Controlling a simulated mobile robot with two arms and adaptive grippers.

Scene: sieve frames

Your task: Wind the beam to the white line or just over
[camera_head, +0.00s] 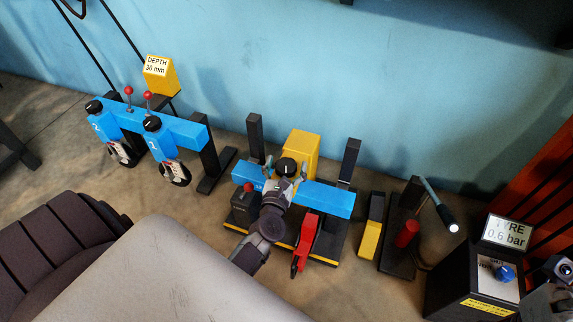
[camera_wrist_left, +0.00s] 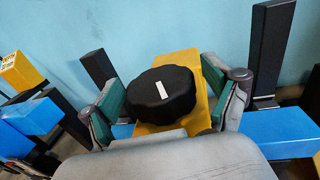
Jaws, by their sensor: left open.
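A blue beam (camera_head: 328,200) lies across a black stand between two dark posts. A yellow block (camera_head: 302,148) stands behind its middle, with a round black knob (camera_head: 287,166) in front. In the left wrist view the knob (camera_wrist_left: 160,92) is lobed, with a short white mark on top. My left gripper (camera_head: 285,187) is at the knob. Its open fingers, with green pads, stand on both sides of the knob in the left wrist view (camera_wrist_left: 165,100); I cannot tell whether they touch it. I cannot make out a separate white line by the beam. Part of what looks like my right arm shows at the right edge.
A red lever (camera_head: 306,236) and a red-knobbed black box (camera_head: 243,204) flank my left arm. A second blue frame (camera_head: 182,130) with dials stands left, under a yellow DEPTH 30 mm sign (camera_head: 159,74). A TYRE 0.6 bar box (camera_head: 478,283) and a lamp (camera_head: 440,208) stand right.

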